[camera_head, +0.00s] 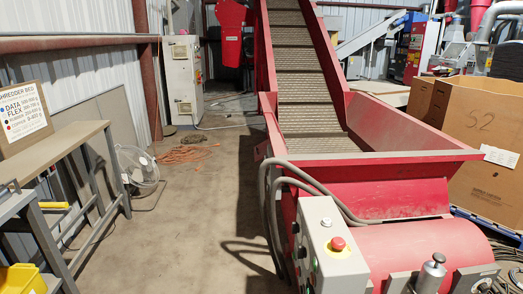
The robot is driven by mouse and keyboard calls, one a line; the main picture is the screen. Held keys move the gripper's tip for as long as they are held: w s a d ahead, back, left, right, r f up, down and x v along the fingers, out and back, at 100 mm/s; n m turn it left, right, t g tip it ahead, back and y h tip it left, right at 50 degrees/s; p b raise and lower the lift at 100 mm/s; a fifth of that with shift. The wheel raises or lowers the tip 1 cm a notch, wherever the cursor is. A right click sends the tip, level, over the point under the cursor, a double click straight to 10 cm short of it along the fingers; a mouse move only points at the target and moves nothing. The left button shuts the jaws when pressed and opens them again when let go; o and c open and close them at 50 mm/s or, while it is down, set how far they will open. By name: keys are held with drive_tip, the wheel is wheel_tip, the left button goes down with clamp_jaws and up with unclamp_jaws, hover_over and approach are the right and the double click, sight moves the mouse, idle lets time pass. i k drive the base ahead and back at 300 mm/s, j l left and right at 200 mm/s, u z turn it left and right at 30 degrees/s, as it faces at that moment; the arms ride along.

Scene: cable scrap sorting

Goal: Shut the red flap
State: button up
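A large red conveyor hopper (395,190) stands at the centre right, with a dark slatted belt (304,80) rising away from me. Its front has a sloped red panel, and below that is a rounded red cover (420,245). Another red part (230,33) shows at the upper left of the conveyor. I cannot tell which red part is the flap, nor whether it is open. My gripper is not in view.
A grey control box (330,245) with a red button (338,243) is at the front. A large cardboard box (477,135) stands right. A bench (60,140), a fan (137,165) and an orange cable (186,153) are left. The concrete floor between is mostly clear.

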sight(260, 150)
drive_tip(key=i+j+u, duration=0.25)
drive_tip(key=i+j, duration=0.35)
drive_tip(key=i, duration=0.25)
drive_tip(key=i+j, duration=0.15)
drive_tip(key=i, duration=0.25)
drive_tip(key=i+j, duration=0.15)
drive_tip(key=i, duration=0.25)
drive_tip(key=i+z, duration=0.2)
drive_tip(key=i, duration=1.05)
drive_tip(key=i+l+u, duration=0.1)
drive_tip(key=i+u, duration=0.15)
drive_tip(key=i, duration=0.95)
drive_tip(key=i+z, duration=0.25)
drive_tip(key=i, duration=0.35)
drive_tip(key=i+j+z, duration=0.25)
drive_tip(key=i, duration=0.3)
drive_tip(key=i+l+z, duration=0.15)
drive_tip(key=i+z, duration=0.7)
drive_tip(key=i, duration=0.15)
drive_tip(key=i+z, duration=0.1)
drive_tip(key=i, duration=0.3)
